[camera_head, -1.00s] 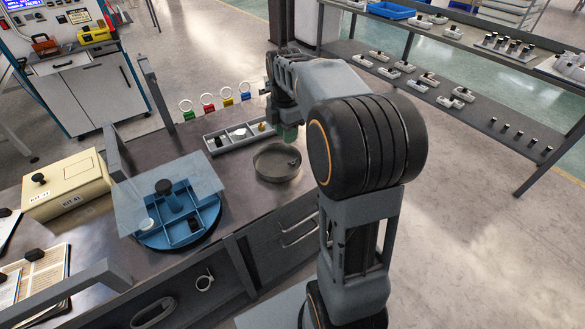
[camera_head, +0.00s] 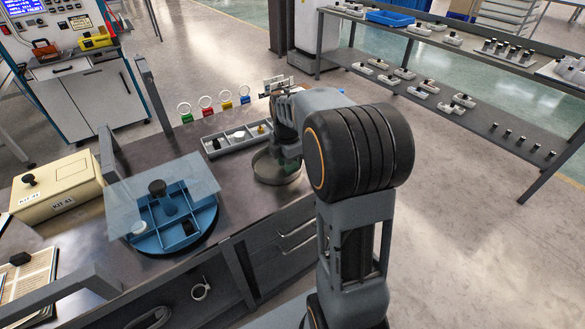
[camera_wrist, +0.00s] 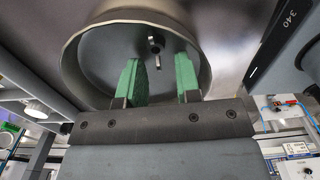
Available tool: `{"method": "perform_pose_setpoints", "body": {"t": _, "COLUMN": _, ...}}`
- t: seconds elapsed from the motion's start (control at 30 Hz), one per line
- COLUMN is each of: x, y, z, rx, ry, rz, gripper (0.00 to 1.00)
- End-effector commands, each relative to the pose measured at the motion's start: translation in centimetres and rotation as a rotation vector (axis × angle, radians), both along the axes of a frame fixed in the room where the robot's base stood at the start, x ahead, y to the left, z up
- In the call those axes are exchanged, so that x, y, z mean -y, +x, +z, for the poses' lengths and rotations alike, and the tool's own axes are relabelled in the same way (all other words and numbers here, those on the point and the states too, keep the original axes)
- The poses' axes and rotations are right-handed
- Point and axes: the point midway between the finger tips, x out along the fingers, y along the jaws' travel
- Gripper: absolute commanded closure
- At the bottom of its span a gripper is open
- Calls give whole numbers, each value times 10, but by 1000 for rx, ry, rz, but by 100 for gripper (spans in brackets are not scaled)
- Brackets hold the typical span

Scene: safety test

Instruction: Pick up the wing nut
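A small dark metal piece, likely the wing nut (camera_wrist: 155,44), lies inside a round grey dish (camera_wrist: 80,78) in the wrist view. My gripper (camera_wrist: 158,60) is open, with its two green fingers apart and nothing between them. In that picture the fingertips lie just below the wing nut, one to each side; the exact gap to it cannot be told. In the head view the dish (camera_head: 262,172) sits on the dark workbench, and my gripper covers its right part. The wing nut is hidden there by my arm.
A grey compartment tray (camera_head: 222,146) with small parts lies behind the dish. Colored ring tags (camera_head: 207,112) stand behind it. A blue round organizer (camera_head: 150,240) with a clear lid (camera_head: 195,180) and a cream kit box (camera_head: 60,190) are at left. The dish's raised rim surrounds the wing nut.

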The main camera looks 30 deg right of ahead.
Motion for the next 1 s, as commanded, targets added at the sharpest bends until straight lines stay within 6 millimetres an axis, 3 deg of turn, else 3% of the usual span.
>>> {"method": "perform_pose_setpoints", "body": {"t": 0.27, "x": 0, "y": 0, "z": -5, "rx": 0, "ry": 0, "rz": 0, "gripper": 70}}
{"method": "perform_pose_setpoints", "body": {"t": 0.6, "x": 0, "y": 0, "z": -5, "rx": 1, "ry": 0, "rz": 0, "gripper": 100}}
{"method": "perform_pose_setpoints", "body": {"t": 1.0, "x": 0, "y": 0, "z": 2, "rx": 2, "ry": -1, "rz": 0, "gripper": 100}}
